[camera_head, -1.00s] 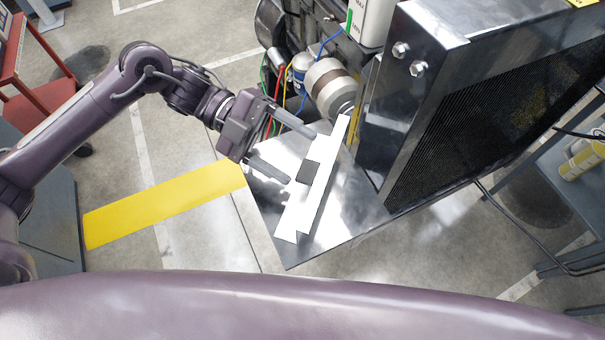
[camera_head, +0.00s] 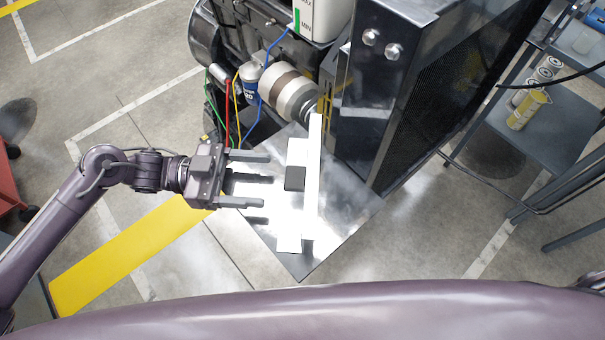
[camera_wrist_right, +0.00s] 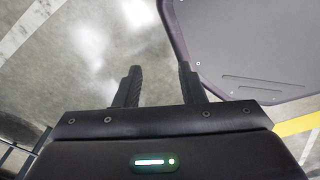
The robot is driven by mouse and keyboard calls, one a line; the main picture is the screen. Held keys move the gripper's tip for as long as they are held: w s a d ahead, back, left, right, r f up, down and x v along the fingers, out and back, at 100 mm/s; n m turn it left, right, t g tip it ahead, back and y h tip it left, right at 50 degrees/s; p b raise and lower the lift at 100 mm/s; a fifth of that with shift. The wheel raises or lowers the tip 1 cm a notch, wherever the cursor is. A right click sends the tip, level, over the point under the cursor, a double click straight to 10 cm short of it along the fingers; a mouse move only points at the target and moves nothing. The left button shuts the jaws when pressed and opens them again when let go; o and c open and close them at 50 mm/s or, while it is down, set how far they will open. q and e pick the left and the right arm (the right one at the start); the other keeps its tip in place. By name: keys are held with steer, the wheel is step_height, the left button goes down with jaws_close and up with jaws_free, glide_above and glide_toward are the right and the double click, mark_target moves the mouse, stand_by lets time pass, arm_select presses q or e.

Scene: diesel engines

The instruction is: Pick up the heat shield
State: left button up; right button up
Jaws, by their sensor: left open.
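The heat shield looks to be the long bright white bent strip (camera_head: 313,185) with a dark block (camera_head: 295,178) on its left side. It lies on a shiny metal plate (camera_head: 345,215) in front of the engine. My left gripper (camera_head: 266,180) is open and empty. Its two fingers point right toward the dark block, with a gap before the strip. My right gripper (camera_wrist_right: 157,85) shows in the right wrist view with its fingers apart and nothing between them, over bare floor.
The engine (camera_head: 262,45) with coloured cables and a cylinder (camera_head: 285,90) stands behind the plate. A dark radiator-like box (camera_head: 400,100) rises at the plate's right. A grey shelf (camera_head: 555,135) with bottles is at far right. A yellow floor strip (camera_head: 120,260) lies at left.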

mark_target(300, 180)
arm_select(q)
steer(key=d+p, duration=0.1)
steer(key=d, duration=0.1)
steer(key=d+r+p, duration=0.1)
steer(key=d, duration=0.1)
steer(key=shift+s+d, duration=0.1)
steer(key=shift+d, duration=0.25)
steer(key=shift+s+d+f, duration=0.1)
steer(key=shift+d+f, duration=0.1)
steer(key=shift+d, duration=0.05)
arm_select(e)
steer(key=shift+a+r, duration=0.9)
steer(key=shift+r, duration=0.25)
arm_select(q)
steer(key=shift+c, duration=0.3)
steer(key=c, duration=0.7)
jaws_close()
arm_select(e)
steer(key=shift+d, duration=0.5)
